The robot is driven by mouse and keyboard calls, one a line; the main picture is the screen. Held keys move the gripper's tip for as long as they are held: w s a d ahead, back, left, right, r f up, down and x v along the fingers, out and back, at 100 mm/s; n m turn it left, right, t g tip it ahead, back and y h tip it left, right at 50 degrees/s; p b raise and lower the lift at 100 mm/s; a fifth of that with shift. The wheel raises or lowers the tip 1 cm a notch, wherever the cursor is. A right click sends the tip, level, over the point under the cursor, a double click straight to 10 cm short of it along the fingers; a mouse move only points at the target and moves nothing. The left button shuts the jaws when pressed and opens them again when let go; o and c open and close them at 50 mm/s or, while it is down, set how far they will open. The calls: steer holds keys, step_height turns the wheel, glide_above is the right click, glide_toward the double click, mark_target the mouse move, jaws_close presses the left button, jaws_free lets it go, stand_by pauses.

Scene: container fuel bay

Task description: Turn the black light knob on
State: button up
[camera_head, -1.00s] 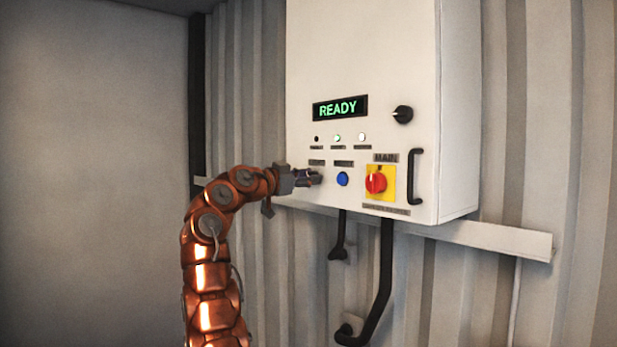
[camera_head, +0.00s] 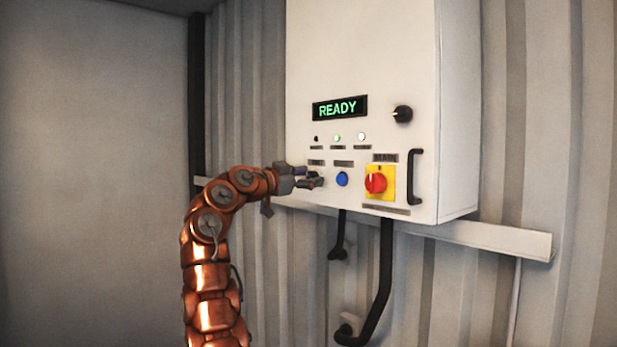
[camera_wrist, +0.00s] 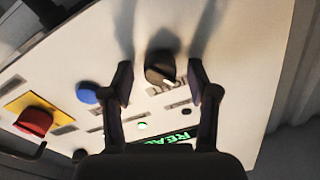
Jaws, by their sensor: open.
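The black light knob (camera_wrist: 158,66) shows in the wrist view on the white panel, with a pale pointer mark on its lower right edge. My gripper (camera_wrist: 160,80) is open, with one finger on each side of the knob and a visible gap to each. I cannot tell how far the fingertips reach along the knob's depth. In the head view my gripper (camera_head: 309,176) is at the lower left of the panel, left of the blue button, and mostly hides this knob.
The white control box (camera_head: 360,60) carries a green READY display (camera_head: 340,107), several small indicator lamps, a blue button (camera_head: 342,179), a red MAIN switch (camera_head: 376,183) on yellow and another black knob (camera_head: 402,114). A black handle (camera_head: 415,177) sticks out at right.

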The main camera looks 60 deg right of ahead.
steer(key=shift+w+a, duration=0.3)
steer(key=shift+a, duration=0.3)
steer(key=v, duration=1)
steer(key=shift+a, duration=0.4)
